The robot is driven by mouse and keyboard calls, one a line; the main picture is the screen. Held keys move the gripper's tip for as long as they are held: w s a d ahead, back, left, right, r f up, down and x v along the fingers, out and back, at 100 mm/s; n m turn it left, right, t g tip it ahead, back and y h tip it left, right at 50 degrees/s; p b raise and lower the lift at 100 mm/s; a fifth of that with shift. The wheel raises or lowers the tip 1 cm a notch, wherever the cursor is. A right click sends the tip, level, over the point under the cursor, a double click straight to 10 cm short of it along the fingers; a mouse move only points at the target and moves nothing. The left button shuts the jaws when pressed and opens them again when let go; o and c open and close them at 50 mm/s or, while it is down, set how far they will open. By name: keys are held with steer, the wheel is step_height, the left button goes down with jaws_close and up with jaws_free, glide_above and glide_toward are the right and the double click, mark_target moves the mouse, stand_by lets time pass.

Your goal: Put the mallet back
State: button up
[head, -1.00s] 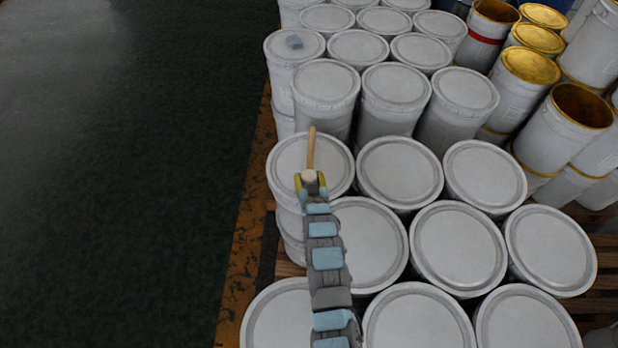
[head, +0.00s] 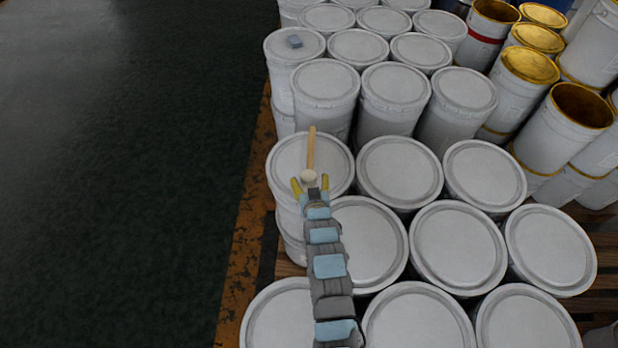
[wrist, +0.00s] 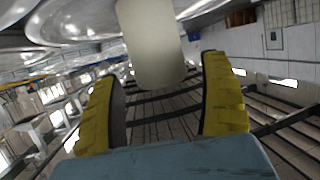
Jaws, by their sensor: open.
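The mallet, with a light wooden handle (head: 310,150) and a pale rounded head (head: 308,177), lies on a white bucket lid (head: 285,160) in the head view. Its handle points away from me and its head is nearest my gripper. My gripper (head: 310,184) is open, its yellow fingers spread just on the near side of the head. In the wrist view the pale cylindrical head (wrist: 152,40) shows between and beyond the fingertips, with gaps to both fingers. The underside of the mallet is hidden.
White lidded buckets (head: 400,172) stand packed to the right and behind. A small blue-grey block (head: 295,41) sits on a lid farther back. Open yellow-rimmed buckets (head: 580,106) stand at the right. Dark floor (head: 120,180) at left is clear.

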steer(key=v, duration=1)
steer(key=shift+b, duration=0.4)
steer(key=shift+s, duration=0.1)
